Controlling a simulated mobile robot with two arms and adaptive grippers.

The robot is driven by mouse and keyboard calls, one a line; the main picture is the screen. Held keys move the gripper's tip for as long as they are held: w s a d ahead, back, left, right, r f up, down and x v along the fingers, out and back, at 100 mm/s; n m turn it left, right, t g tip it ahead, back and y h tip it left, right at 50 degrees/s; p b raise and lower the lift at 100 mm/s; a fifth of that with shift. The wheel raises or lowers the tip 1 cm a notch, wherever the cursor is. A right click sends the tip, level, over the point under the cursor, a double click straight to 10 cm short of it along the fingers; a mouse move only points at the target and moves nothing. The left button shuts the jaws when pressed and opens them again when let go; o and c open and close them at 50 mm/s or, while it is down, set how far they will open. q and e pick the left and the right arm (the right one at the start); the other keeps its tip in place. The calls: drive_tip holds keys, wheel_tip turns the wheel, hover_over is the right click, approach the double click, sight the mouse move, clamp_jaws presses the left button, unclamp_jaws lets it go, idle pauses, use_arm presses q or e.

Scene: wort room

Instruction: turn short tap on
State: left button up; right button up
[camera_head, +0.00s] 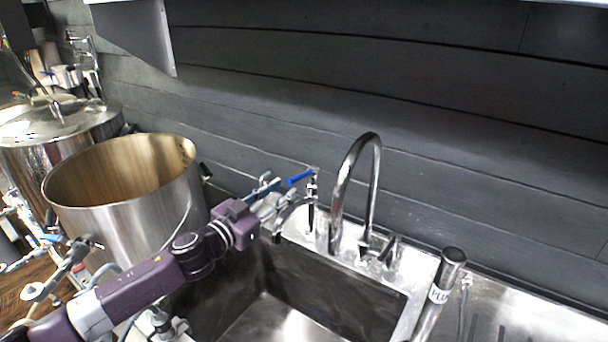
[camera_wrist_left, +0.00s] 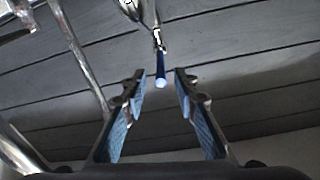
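The short tap (camera_head: 312,200) stands at the back left corner of the sink, left of the tall curved faucet. Its blue lever handle (camera_head: 300,178) points left and toward my left gripper (camera_head: 280,192). In the left wrist view the blue handle (camera_wrist_left: 160,70) shows ahead of the gap between the fingertips. My left gripper (camera_wrist_left: 158,88) is open, with blue pads on its fingers and nothing between them. It is close to the handle; whether they touch I cannot tell. My right gripper is in neither view.
The tall curved faucet (camera_head: 337,190) rises close to the right of the short tap. The steel sink basin (camera_head: 335,275) lies below. A large open steel pot (camera_head: 150,225) stands left, behind my arm. A labelled steel cylinder (camera_head: 450,262) stands at the right. A dark plank wall (camera_head: 450,130) is behind.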

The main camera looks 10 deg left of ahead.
sight(288, 183)
use_arm(q)
drive_tip(key=shift+w+r, duration=0.25)
drive_tip(key=p+x, duration=0.1)
drive_tip(key=x, duration=0.2)
drive_tip(key=shift+s+r, duration=0.1)
drive_tip(key=shift+r, duration=0.05)
drive_tip(key=shift+f+x, duration=0.2)
drive_tip(key=shift+x, duration=1)
drive_tip(key=shift+w+d, duration=0.2)
drive_tip(key=shift+w, duration=0.1)
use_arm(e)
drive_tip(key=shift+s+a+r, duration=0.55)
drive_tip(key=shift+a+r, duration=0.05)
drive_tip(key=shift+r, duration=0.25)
use_arm(q)
drive_tip(key=shift+c, duration=0.3)
drive_tip(key=c, duration=0.5)
clamp_jaws()
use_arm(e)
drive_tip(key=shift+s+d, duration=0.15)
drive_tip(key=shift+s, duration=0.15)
